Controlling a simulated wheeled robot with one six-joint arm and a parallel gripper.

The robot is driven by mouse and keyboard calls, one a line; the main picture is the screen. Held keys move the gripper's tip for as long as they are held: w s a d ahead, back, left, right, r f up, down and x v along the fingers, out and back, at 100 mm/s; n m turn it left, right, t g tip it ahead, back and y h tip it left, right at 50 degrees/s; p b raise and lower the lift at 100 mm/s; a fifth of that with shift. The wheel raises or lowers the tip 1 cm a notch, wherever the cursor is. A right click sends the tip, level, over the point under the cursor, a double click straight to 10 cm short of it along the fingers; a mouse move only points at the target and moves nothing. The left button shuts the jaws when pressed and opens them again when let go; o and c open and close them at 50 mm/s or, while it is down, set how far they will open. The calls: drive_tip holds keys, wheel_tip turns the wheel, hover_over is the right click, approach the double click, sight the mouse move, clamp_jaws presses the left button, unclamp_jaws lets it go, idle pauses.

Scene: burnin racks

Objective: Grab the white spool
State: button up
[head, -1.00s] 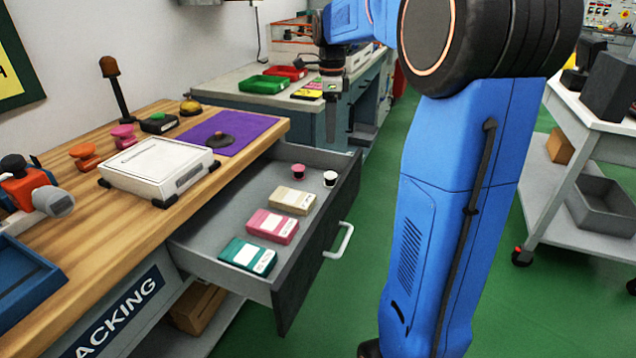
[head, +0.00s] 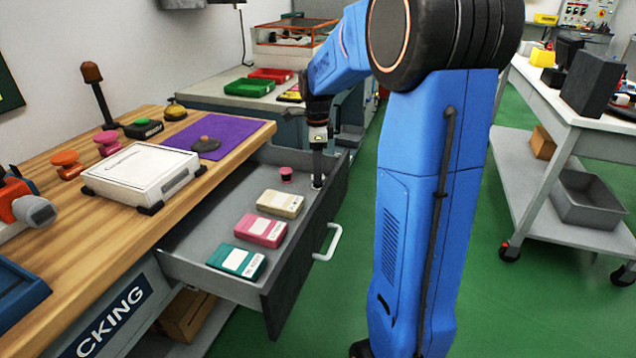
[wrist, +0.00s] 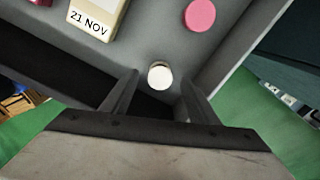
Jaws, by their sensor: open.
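The white spool (wrist: 160,76) stands in the open drawer, near its front wall, and shows its round white top in the wrist view. My gripper (wrist: 158,88) is open, with one finger on each side of the spool's near side in that view. In the head view my gripper (head: 317,180) points down into the drawer's far front corner and mostly hides the spool. I cannot tell whether the fingers touch it.
The drawer (head: 208,212) also holds a pink spool (head: 286,174) close by, a beige box (head: 280,203), a pink box (head: 260,230) and a teal box (head: 236,260). The drawer's front wall (head: 308,240) is close to my gripper. A white case (head: 140,172) sits on the workbench.

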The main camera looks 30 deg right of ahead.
drive_tip(key=shift+d+f, duration=0.1)
drive_tip(key=shift+f, duration=1.8)
drive_tip(key=shift+c, duration=0.5)
drive_tip(key=c, duration=1)
